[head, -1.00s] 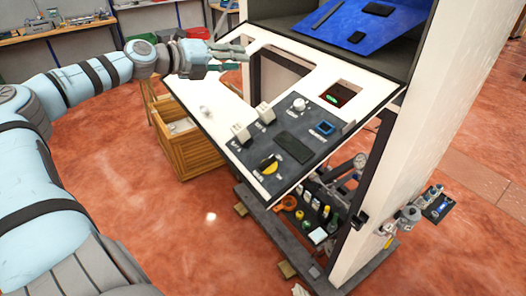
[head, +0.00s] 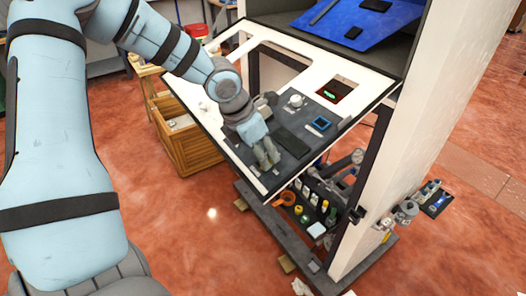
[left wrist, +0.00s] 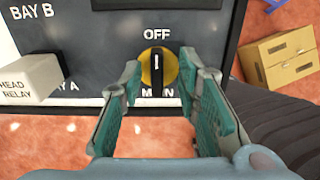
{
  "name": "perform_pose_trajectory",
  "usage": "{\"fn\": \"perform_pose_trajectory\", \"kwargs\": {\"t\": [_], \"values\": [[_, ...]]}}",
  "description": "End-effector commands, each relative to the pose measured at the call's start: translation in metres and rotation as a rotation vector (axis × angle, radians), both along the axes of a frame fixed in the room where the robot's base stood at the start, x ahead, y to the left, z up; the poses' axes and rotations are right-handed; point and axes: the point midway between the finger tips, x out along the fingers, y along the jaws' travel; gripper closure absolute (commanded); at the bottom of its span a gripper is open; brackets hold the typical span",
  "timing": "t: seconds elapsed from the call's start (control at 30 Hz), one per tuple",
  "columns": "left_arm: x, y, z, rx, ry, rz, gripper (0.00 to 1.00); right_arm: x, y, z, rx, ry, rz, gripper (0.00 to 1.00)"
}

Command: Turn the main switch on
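The main switch (left wrist: 157,70) is a yellow round dial with a black handle on the dark panel, between the labels OFF above and MAIN below. Its handle stands upright in the left wrist view, with a white mark on it. My left gripper (head: 267,163) is over the lower part of the panel in the head view and hides the switch there. In the left wrist view its fingers are open, one on each side of the dial, with nothing clearly gripped. I cannot tell whether they touch it. My right gripper is not in view.
A white block labelled HEAD RELAY (left wrist: 30,80) sticks out left of the dial. A white knob (head: 296,101) and a blue-framed square (head: 320,123) are higher on the panel. A wooden crate (head: 190,150) stands on the floor to the left.

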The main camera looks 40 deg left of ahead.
Motion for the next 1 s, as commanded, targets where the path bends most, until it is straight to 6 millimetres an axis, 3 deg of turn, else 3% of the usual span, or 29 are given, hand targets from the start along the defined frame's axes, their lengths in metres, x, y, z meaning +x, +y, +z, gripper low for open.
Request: {"fn": "perform_pose_trajectory", "kwargs": {"t": [0.27,0.47,1.0], "values": [[0.0015,-0.0003,-0.0028,0.0,-0.001,0.0,0.7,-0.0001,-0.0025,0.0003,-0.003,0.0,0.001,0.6],[0.0014,-0.0002,-0.0027,0.0,-0.001,0.0,1.0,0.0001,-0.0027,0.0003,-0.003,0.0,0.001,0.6],[0.0024,-0.0003,-0.0024,0.025,-0.012,-0.067,1.0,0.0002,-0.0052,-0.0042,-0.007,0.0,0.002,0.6]]}}
